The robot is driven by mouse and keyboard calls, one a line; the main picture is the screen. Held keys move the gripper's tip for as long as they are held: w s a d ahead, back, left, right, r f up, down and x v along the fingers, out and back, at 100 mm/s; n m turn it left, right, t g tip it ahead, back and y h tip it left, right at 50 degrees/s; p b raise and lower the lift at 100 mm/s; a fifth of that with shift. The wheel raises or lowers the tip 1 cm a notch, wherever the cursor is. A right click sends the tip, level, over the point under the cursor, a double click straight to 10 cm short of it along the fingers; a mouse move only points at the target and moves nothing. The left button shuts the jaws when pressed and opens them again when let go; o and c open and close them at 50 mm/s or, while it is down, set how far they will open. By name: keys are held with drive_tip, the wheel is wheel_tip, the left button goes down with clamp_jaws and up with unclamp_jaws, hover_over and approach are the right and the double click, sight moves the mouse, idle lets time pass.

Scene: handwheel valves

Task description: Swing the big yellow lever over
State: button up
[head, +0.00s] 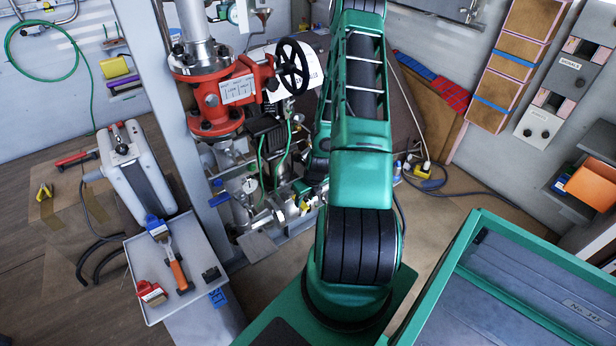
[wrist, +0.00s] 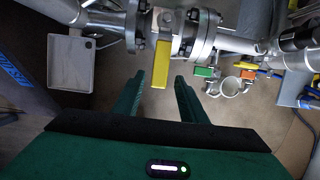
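The big yellow lever (wrist: 161,64) is in the wrist view, upper middle, on a grey flanged pipe valve (wrist: 165,30). It points down in the picture, toward my gripper. My gripper (wrist: 159,80) is open, with its two green fingers apart and nothing gripped. The lever's lower end appears between the fingertips in the picture; I cannot tell whether it is between them in depth, and no contact shows. In the head view my green arm covers the middle, and I cannot make out the gripper or the big lever there.
Small green (wrist: 205,72) and orange (wrist: 248,74) handles sit right of the lever. A grey tray (wrist: 72,62) is at left. In the head view, a red valve with a black handwheel (head: 291,68) stands left of my arm, and a tool tray (head: 205,262) is lower left.

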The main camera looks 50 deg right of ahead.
sight(303, 205)
drive_tip(key=shift+x, duration=1.75)
drive_tip(key=shift+f, duration=0.1)
drive_tip(key=c, duration=0.8)
